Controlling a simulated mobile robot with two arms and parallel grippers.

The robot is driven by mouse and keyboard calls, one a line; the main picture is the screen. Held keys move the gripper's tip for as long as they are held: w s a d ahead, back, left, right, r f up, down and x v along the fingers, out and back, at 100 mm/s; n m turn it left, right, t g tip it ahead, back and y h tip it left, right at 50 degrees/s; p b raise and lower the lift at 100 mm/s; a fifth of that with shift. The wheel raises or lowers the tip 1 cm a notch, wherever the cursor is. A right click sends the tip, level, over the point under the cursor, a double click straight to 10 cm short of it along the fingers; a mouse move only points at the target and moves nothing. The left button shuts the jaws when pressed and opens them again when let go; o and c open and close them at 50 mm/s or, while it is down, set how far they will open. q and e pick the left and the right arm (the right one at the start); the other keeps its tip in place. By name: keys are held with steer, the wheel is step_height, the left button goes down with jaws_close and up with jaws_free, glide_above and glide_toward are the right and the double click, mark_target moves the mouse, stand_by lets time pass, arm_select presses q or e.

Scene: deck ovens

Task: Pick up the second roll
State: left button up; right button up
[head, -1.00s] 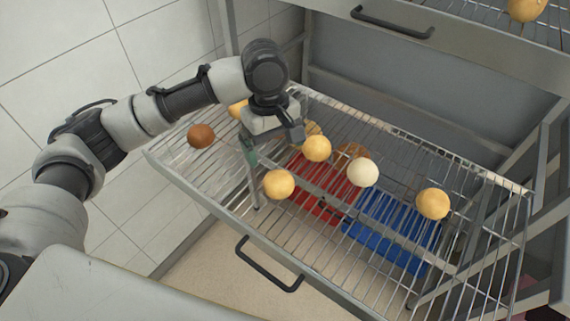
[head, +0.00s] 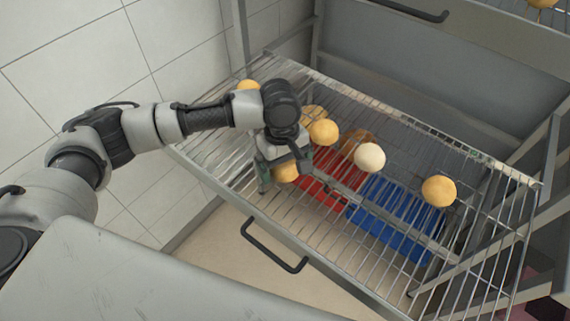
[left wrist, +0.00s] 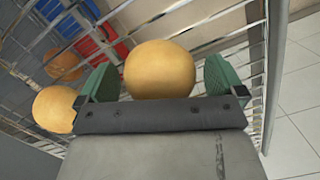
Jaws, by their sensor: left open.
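Several round rolls rest on a pulled-out wire rack (head: 330,235). My left gripper (head: 279,178) is down at the rack's left part, over a golden roll (head: 287,172) that it partly hides. In the left wrist view this roll (left wrist: 160,68) sits between the two green fingertips, with a narrow gap on each side. The gripper is open. Another golden roll (head: 323,132) lies close by; a roll beside the gripper in the left wrist view (left wrist: 56,108) is just left of the fingers. Which roll counts as second cannot be told. My right gripper is out of view.
A pale roll (head: 369,157) and a golden roll (head: 438,190) lie further right, and one roll (head: 248,84) at the back left. Red (head: 325,190) and blue (head: 395,220) items show below the wires. A black handle (head: 270,250) is at the rack's front.

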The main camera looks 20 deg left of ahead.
arm_select(q)
steer(key=c, duration=1)
steer(key=shift+r, duration=0.2)
